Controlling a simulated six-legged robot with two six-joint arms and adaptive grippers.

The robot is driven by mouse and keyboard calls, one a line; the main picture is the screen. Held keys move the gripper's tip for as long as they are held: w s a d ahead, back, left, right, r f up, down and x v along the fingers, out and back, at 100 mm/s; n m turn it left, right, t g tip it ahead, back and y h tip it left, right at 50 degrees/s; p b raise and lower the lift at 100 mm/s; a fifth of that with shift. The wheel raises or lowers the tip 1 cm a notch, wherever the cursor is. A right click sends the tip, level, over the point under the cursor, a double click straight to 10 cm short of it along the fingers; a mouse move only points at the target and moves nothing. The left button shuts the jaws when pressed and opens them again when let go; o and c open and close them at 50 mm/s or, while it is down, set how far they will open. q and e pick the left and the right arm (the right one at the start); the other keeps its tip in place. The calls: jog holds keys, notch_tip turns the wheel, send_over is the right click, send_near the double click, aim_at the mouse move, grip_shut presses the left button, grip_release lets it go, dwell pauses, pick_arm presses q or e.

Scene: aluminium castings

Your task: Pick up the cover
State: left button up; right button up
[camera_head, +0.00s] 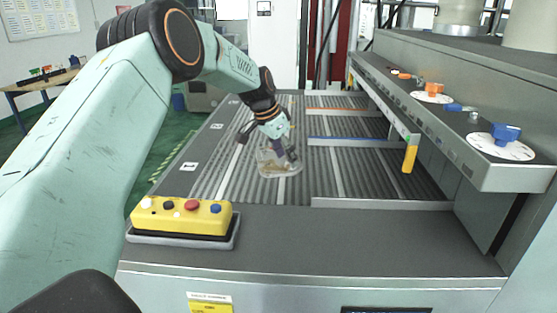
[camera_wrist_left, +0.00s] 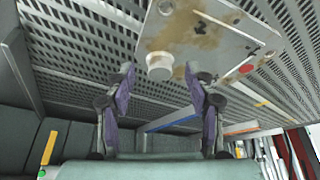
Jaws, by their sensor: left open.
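The cover (camera_head: 268,170) is a pale metal plate with brownish stains, lying on the grey slatted bed of the table. In the left wrist view the cover (camera_wrist_left: 215,38) shows a round raised boss, a dark mark and a red spot. My left gripper (camera_head: 287,158) is over the cover and partly hides it in the head view. In the left wrist view its two purple-padded fingers (camera_wrist_left: 163,75) are spread apart, with the boss showing between and beyond their tips. Nothing is held between them. I cannot tell whether a finger touches the cover. My right gripper is not in view.
A yellow button box (camera_head: 182,216) stands at the table's near left corner. Orange and blue divider strips (camera_head: 352,142) cross the bed on the right. A grey shelf (camera_head: 470,150) with round white dials and a yellow handle (camera_head: 409,158) flanks the right side.

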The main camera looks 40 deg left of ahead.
pick_arm(q)
jog(key=shift+x, duration=0.9)
jog(key=shift+r, duration=0.25)
jog(key=shift+c, duration=0.2)
jog(key=shift+s, duration=0.1)
jog(key=shift+c, duration=0.7)
jog(key=shift+w+f, duration=0.15)
jog(key=shift+w, duration=0.1)
jog(key=c, duration=0.5)
jog(key=shift+s, duration=0.15)
grip_shut()
